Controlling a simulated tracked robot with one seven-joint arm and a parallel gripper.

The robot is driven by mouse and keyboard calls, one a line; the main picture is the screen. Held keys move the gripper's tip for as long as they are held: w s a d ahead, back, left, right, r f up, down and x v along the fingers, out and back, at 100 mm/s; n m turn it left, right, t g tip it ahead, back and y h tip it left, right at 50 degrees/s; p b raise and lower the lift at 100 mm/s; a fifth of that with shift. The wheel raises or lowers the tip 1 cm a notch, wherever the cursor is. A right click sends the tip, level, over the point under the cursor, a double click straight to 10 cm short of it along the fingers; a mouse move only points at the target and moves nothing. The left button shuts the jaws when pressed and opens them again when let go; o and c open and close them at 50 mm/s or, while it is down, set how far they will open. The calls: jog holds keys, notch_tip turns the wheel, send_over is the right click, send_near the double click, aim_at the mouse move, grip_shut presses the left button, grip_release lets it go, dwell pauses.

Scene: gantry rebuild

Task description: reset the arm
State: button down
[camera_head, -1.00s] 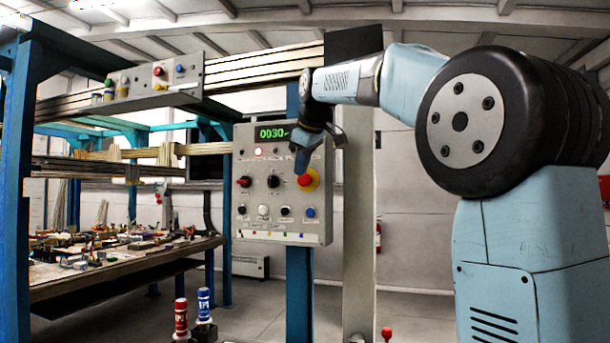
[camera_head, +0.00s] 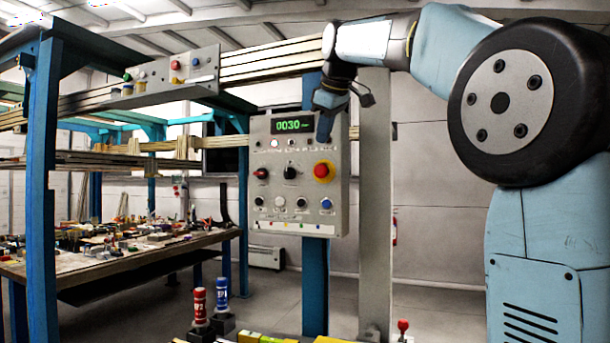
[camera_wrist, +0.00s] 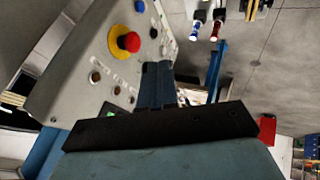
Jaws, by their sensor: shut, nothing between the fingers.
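My gripper (camera_head: 326,125) is shut and empty. In the head view it points down in front of the upper right part of the grey control panel (camera_head: 262,215), above the red emergency button (camera_head: 323,170). A gap shows between its tips and the button. My arm reaches in from the right. In the wrist view the closed fingers (camera_wrist: 158,85) show at the centre, with the tilted panel (camera_wrist: 75,65) on the left and the red button (camera_wrist: 128,42) on its yellow base up and left of them.
The panel hangs on a blue post (camera_head: 315,280) beside a grey column (camera_head: 374,220). A red cylinder (camera_head: 200,305) and a blue cylinder (camera_head: 222,292) stand below. A cluttered workbench (camera_head: 130,262) is at left. A smaller button box (camera_head: 200,65) sits on the rail above.

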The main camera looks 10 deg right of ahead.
jog(key=s+d+f+m, duration=0.2)
jog(key=s+f+m, duration=0.1)
jog(key=s+f, duration=0.7)
jog(key=s+d+f+m+g, duration=0.1)
jog(key=s+f+m, duration=0.3)
jog(key=s+f, duration=0.5)
jog(key=s+d+f+m+h, duration=0.1)
jog(key=s+f, duration=0.9)
jog(key=f, duration=1)
jog(key=shift+s+d+m+g, duration=0.4)
jog(key=shift+d+m, duration=0.4)
jog(key=shift+m, duration=0.4)
jog(key=c, duration=1.9)
grip_release()
